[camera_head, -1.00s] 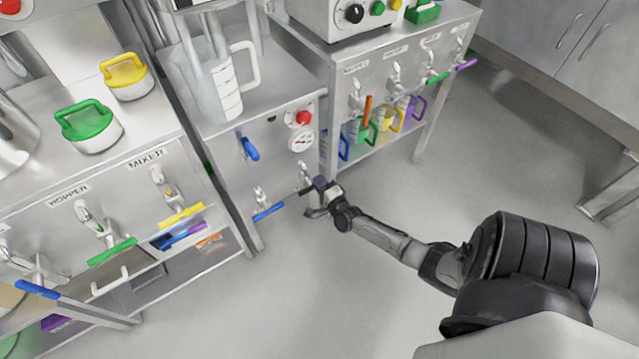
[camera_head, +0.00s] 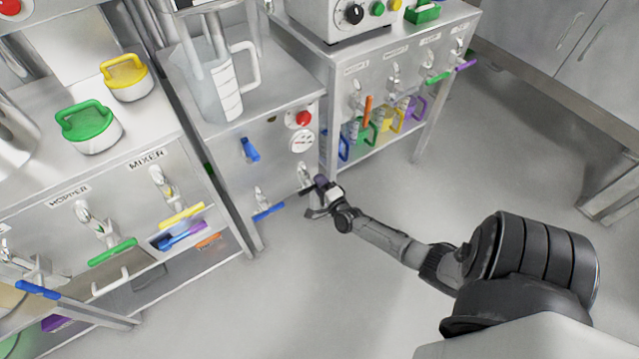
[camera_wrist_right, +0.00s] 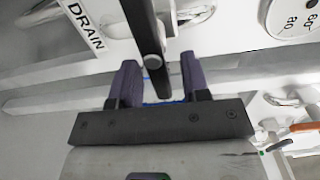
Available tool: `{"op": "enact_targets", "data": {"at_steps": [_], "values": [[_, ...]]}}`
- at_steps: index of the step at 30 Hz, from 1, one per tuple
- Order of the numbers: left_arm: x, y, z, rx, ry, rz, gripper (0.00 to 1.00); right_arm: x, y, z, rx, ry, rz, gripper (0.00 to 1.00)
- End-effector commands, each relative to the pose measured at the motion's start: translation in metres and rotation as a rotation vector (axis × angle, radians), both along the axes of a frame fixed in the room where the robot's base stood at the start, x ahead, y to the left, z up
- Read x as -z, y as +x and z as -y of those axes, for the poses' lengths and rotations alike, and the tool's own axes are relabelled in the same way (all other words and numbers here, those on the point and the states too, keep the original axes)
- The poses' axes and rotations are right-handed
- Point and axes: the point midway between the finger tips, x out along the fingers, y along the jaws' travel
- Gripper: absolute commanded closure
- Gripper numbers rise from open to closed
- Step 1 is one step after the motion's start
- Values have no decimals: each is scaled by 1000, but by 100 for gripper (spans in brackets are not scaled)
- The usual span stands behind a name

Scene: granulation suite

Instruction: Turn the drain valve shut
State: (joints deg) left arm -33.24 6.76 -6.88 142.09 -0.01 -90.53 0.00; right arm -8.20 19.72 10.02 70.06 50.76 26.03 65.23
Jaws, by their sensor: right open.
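The drain valve is on the lower front of the middle steel cabinet, and its pale fitting (camera_head: 304,173) shows just above my right gripper. In the right wrist view, a DRAIN label (camera_wrist_right: 86,25) is beside a dark lever (camera_wrist_right: 148,38). My right gripper (camera_wrist_right: 158,75) is open there, with one purple finger on each side of the lever's end. I cannot tell whether either finger touches it. In the head view the right gripper (camera_head: 315,198) is small and partly hides the lever. My left gripper is not in view.
A valve with a blue handle (camera_head: 268,211) is left of the drain valve. A red button (camera_head: 303,118), a gauge (camera_head: 301,142) and another blue handle (camera_head: 250,149) are above. The right-hand bench (camera_head: 350,62) has more valves. The floor (camera_head: 320,300) in front is clear.

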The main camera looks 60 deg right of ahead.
Motion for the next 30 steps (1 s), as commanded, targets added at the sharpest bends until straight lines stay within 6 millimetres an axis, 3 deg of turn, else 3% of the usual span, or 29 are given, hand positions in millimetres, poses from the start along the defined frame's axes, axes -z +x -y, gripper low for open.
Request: {"op": "enact_targets", "data": {"at_steps": [18,30], "values": [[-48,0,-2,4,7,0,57,-2,-94,-52,-1,3,-3,57],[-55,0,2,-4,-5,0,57,0,-118,-65,0,1,0,57]]}}
